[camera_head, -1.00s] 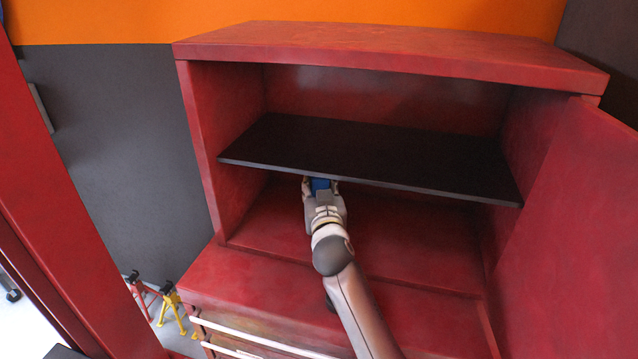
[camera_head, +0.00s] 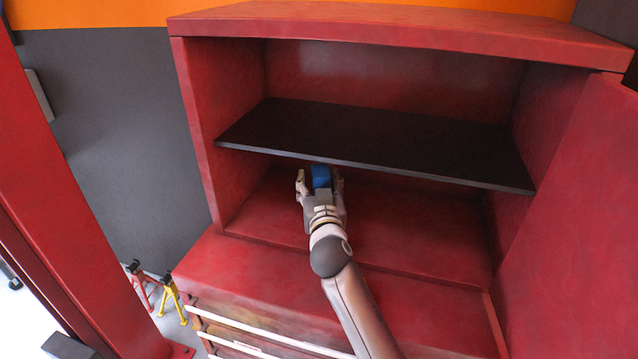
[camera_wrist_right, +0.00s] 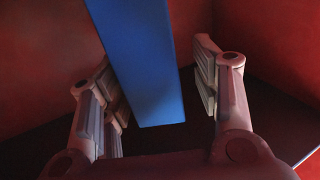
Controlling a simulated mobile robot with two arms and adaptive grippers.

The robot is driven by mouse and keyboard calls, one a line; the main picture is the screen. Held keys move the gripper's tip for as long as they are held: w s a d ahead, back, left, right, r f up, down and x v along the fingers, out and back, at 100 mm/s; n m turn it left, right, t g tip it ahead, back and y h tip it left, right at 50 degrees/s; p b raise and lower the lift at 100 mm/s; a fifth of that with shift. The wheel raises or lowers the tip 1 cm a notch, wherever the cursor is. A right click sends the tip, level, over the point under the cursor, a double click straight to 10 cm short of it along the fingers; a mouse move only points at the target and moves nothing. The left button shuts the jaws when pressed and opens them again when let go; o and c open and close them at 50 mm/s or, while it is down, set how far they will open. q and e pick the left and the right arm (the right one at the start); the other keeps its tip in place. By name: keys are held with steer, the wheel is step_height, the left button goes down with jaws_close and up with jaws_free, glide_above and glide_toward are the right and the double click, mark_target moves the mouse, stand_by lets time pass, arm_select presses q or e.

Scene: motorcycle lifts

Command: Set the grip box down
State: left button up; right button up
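The grip box (camera_head: 321,177) is a blue block in the lower compartment of the red cabinet, just under the front edge of the black shelf. In the right wrist view the blue box (camera_wrist_right: 141,62) is a long upright face between the fingers. My right gripper (camera_head: 320,182) has its fingers spread on both sides of the box. A clear gap shows at the right finger; contact at the left finger is hard to tell. The base of the box is hidden, so I cannot tell what it rests on. My left gripper is out of view.
The red cabinet (camera_head: 195,120) is open at the front, with a black shelf (camera_head: 390,145) above my right gripper. Its red door (camera_head: 580,230) stands open at the right. The compartment floor (camera_head: 430,225) right of my gripper is clear. A yellow stand (camera_head: 172,300) is at lower left.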

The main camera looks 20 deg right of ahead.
steer(key=shift+w+d+f, duration=0.1)
steer(key=shift+w+d, duration=0.05)
steer(key=b+v, duration=0.2)
steer(key=v, duration=0.9)
steer(key=shift+b, duration=0.4)
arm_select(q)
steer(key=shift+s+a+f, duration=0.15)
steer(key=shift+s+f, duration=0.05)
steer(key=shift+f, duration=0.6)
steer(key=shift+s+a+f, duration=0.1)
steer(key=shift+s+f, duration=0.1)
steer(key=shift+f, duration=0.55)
arm_select(e)
steer(key=shift+s, duration=0.5)
